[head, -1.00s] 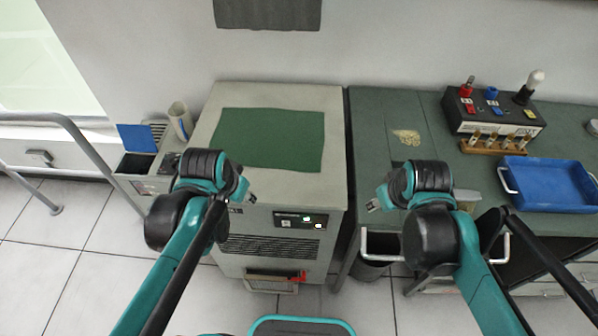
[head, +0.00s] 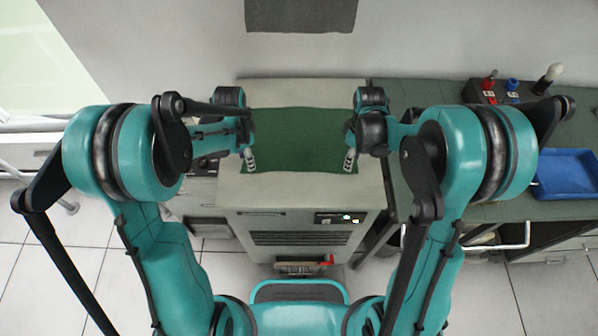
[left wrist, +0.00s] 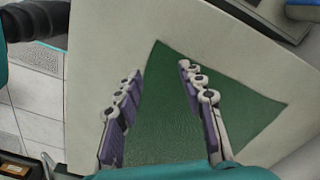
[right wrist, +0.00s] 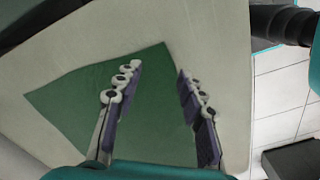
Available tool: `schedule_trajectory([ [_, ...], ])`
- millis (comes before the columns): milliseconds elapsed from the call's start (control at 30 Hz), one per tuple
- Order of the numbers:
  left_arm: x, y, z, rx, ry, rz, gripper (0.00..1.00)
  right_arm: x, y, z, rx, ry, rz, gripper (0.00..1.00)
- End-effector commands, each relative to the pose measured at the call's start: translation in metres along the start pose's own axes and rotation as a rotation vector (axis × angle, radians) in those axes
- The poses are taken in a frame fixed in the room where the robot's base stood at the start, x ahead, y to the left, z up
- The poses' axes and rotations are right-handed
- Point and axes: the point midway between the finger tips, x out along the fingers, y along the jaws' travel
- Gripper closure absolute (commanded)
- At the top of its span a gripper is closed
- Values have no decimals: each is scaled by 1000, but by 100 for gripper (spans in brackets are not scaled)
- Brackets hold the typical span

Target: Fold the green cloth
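The green cloth (head: 300,140) lies flat on top of the beige cabinet (head: 300,190). My left gripper (head: 249,160) is at the cloth's near left corner, and my right gripper (head: 350,160) is at its near right corner. In the left wrist view the cloth (left wrist: 165,110) has a corner between the spread fingers of my left gripper (left wrist: 158,95). In the right wrist view the cloth (right wrist: 140,120) has a corner between the spread fingers of my right gripper (right wrist: 160,90). Both grippers are open, with nothing held. The arms hide the cloth's side edges in the head view.
A green-grey bench (head: 420,95) stands right of the cabinet, with a blue tray (head: 568,174) and a dark box with colored terminals (head: 490,92). A dark grey sheet (head: 300,14) hangs on the wall behind. The cabinet top in front of the cloth is bare.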

Motion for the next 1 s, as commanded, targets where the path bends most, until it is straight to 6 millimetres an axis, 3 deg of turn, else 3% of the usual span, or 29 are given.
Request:
schedule_trajectory([
  [100,18,0,0,-1,0,0,60,18,0,0,0,0,0,60],
  [300,32,0,0,-1,0,-1,60,32,0,0,1,0,1,60],
  [933,37,0,0,-2,0,-1,60,38,0,0,1,1,1,60],
  [1000,37,0,0,-2,0,-1,69,38,0,0,1,1,1,69],
])
